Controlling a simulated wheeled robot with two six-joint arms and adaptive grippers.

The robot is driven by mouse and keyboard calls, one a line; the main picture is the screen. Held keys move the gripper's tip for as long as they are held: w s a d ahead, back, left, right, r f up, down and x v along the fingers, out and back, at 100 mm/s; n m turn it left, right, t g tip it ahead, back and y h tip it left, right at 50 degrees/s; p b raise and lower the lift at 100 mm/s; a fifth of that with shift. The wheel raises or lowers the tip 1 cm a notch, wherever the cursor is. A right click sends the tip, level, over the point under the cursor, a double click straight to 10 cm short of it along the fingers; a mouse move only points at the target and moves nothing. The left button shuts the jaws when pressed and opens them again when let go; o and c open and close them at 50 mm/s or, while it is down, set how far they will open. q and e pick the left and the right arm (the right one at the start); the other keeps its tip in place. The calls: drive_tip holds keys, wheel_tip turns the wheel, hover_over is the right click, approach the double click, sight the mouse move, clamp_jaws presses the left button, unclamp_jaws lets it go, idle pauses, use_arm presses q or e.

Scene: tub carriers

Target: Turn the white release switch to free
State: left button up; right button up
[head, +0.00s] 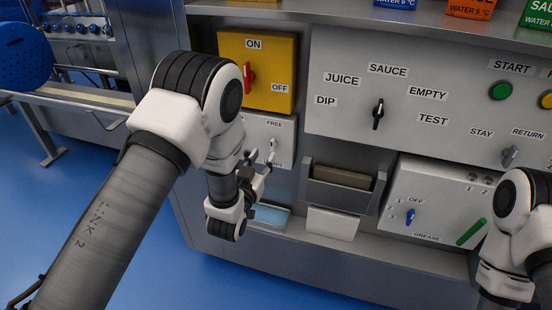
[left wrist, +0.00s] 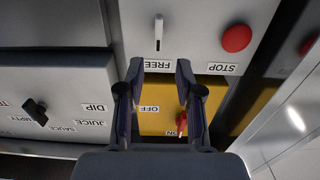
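The white release switch (head: 273,145) is a small lever on a light grey panel (head: 285,128) below the yellow box, under the label FREE. In the left wrist view, which is upside down, the white lever (left wrist: 158,24) stands in a slot, with a dark part toward the FREE label. My left gripper (head: 262,157) is in front of this panel, near the switch. In the left wrist view its two fingers (left wrist: 158,75) are apart and empty, on either side of the FREE label, with the lever beyond their tips. My right gripper is out of view.
A yellow box (head: 284,96) with a red ON/OFF switch (head: 249,76) is directly above. A red STOP button (left wrist: 236,38) is beside the lever. A selector knob (head: 378,114) and a brown block in a holder (head: 342,177) are to the right.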

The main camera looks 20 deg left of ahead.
sight(271, 143)
use_arm(q)
drive_tip(key=w, duration=0.7)
drive_tip(key=shift+w+d+r, duration=0.1)
drive_tip(key=shift+d, duration=0.1)
drive_tip(key=shift+r, duration=0.1)
clamp_jaws()
